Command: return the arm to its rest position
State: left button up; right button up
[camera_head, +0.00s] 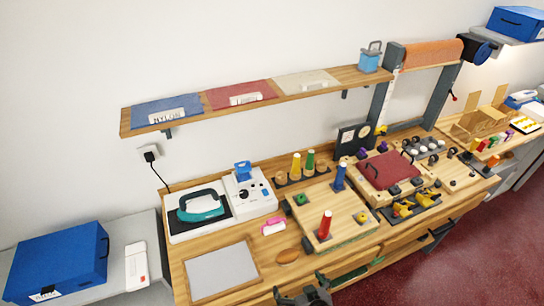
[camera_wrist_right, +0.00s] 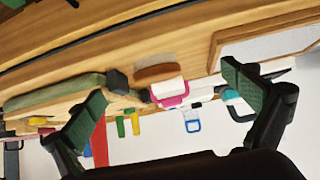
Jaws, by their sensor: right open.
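My right gripper (camera_head: 303,290) shows at the bottom edge of the head view, in front of the wooden counter (camera_head: 180,270). In the right wrist view its two green-padded fingers (camera_wrist_right: 165,100) stand wide apart with nothing between them. That view is turned over, with the counter's front edge towards the top. My left gripper is in neither view. Most of my right arm is out of the head view.
Near the gripper are a brown oval block (camera_head: 287,257), a pink-and-white item (camera_head: 273,226), a grey framed panel (camera_head: 222,271) and a wooden board (camera_head: 345,215) with a red peg (camera_head: 325,224). A teal iron (camera_head: 201,206) stands farther back. Red floor (camera_head: 470,260) lies clear at right.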

jog(key=s+d+f+m+g+h, duration=0.1)
jog(key=s+d+f+g, duration=0.15)
jog(key=s+d, duration=0.5)
jog(key=s+d+f+m+g+h, duration=0.15)
jog(key=s+d+f, duration=0.25)
jog(key=d, duration=0.7)
jog(key=s+d+f+m+g+h, duration=0.1)
jog(key=s+d+f+g+h, duration=0.15)
jog(key=s+d, duration=0.45)
notch_tip(320, 180, down, 31)
jog(key=y+b, duration=0.1)
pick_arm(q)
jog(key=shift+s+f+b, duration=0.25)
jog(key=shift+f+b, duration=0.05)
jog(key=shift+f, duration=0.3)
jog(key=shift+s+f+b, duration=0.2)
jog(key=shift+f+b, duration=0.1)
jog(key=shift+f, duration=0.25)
pick_arm(e)
jog(key=s+f+n+g, duration=0.1)
jog(key=s+f, duration=1.7)
jog(key=shift+g+y, duration=0.3)
jog(key=shift+g, duration=0.05)
jog(key=shift+s+d+f, duration=0.1)
